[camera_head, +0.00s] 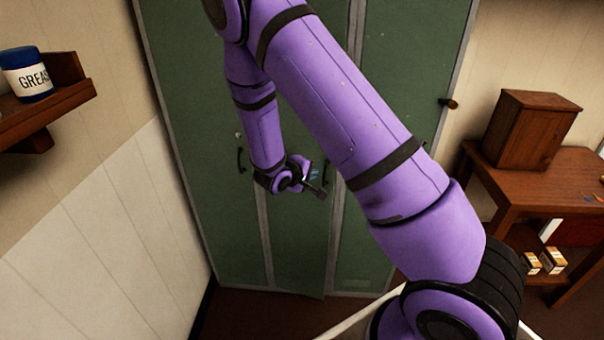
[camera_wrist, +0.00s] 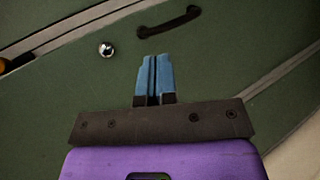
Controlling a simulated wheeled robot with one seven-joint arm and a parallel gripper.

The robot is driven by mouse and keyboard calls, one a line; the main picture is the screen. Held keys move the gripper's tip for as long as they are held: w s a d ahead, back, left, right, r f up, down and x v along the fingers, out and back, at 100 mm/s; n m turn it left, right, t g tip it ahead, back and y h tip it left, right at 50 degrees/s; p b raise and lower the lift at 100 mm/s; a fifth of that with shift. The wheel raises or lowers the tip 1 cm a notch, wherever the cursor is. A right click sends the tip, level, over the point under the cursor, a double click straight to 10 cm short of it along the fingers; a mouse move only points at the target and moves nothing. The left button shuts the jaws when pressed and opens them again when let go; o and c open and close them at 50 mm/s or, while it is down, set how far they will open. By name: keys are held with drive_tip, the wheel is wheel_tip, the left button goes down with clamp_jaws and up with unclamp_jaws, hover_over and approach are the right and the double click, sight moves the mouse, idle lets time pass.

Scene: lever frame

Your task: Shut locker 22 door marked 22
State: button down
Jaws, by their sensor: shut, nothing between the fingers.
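A bank of green locker doors fills the back. The middle door (camera_head: 298,240) appears slightly ajar, its lower right corner standing out from the frame. No number 22 is legible, as my arm covers much of the doors. In the wrist view, my gripper's blue fingertips (camera_wrist: 154,62) are together and empty before a green door panel (camera_wrist: 225,75). A dark handle (camera_wrist: 168,22) and a round silver lock (camera_wrist: 106,49) lie beyond the tips. Contact with the door cannot be told.
The left door (camera_head: 205,130) looks flush, with a dark handle (camera_head: 240,160). At right, a wooden table (camera_head: 550,175) bears a brown box (camera_head: 528,130). Small cartons (camera_head: 552,260) sit below.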

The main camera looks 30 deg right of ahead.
sight(324, 171)
drive_tip(key=x, duration=0.6)
drive_tip(key=w+d, duration=0.1)
drive_tip(key=d, duration=0.1)
drive_tip(key=w+d, duration=0.2)
drive_tip(key=shift+d, duration=0.2)
drive_tip(key=shift+w+d+r, duration=0.15)
drive_tip(key=shift+w+d, duration=0.05)
drive_tip(key=shift+d, duration=0.1)
drive_tip(key=shift+r, duration=0.1)
